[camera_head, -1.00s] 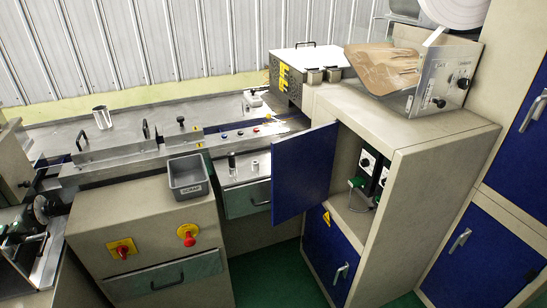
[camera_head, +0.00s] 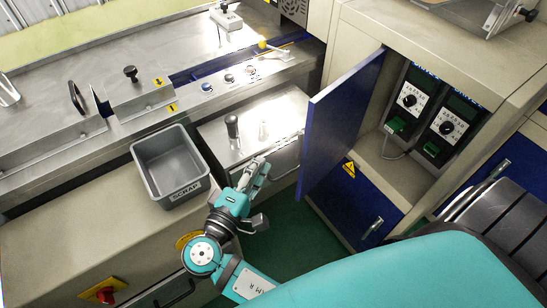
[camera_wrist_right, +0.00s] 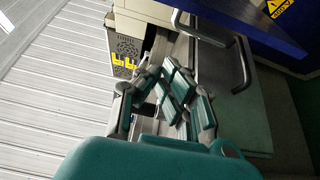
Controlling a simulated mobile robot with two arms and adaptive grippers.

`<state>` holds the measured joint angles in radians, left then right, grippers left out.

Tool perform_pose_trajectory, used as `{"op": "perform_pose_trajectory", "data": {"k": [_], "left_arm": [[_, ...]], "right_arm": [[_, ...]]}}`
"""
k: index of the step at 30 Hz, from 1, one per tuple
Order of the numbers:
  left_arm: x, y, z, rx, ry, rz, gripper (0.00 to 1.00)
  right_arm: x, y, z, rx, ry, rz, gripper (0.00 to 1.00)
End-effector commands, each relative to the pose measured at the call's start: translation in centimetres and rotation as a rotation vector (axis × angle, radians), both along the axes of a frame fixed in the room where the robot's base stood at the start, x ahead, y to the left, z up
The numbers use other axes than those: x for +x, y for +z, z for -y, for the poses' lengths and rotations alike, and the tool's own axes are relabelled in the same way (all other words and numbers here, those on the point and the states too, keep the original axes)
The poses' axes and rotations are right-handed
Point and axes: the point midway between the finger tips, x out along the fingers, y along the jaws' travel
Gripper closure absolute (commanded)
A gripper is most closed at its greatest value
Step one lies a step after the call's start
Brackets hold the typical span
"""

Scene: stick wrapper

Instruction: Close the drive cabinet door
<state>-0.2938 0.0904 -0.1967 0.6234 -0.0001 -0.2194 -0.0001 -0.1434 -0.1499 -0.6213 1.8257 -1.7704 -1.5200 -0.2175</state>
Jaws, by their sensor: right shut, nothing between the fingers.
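The drive cabinet door (camera_head: 340,125) is a blue panel standing wide open, hinged at the cabinet opening and jutting toward the left. Inside the open cabinet (camera_head: 385,168) are drive units (camera_head: 439,122) with dials and green connectors. My right gripper (camera_head: 262,168) is left of the door, in front of the drawer unit, apart from the door and empty. Its fingers are shut in the right wrist view (camera_wrist_right: 174,88). My left gripper is not in view.
A grey scrap bin (camera_head: 170,166) sits on the machine left of my right gripper. A drawer with a handle (camera_head: 284,160) is close behind the gripper. A lower blue door (camera_head: 350,205) with a handle is below the drive cabinet. Green floor shows between the machines.

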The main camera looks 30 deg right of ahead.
Motion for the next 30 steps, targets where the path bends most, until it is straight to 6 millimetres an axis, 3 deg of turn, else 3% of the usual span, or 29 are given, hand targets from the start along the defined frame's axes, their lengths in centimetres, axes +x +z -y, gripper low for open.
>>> {"op": "perform_pose_trajectory", "data": {"k": [7,14,21,30], "left_arm": [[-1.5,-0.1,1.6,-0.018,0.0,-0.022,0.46],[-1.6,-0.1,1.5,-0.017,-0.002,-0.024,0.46],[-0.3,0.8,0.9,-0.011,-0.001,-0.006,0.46],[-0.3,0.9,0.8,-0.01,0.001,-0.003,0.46]], "right_arm": [[2.6,0.1,3.7,-0.005,-0.001,0.002,1.0],[5.4,0.0,7.7,-0.004,0.0,0.001,1.0],[2.3,0.0,8.6,-0.001,0.004,-0.004,1.0],[1.5,-0.1,8.7,0.0,0.003,-0.003,1.0]]}}
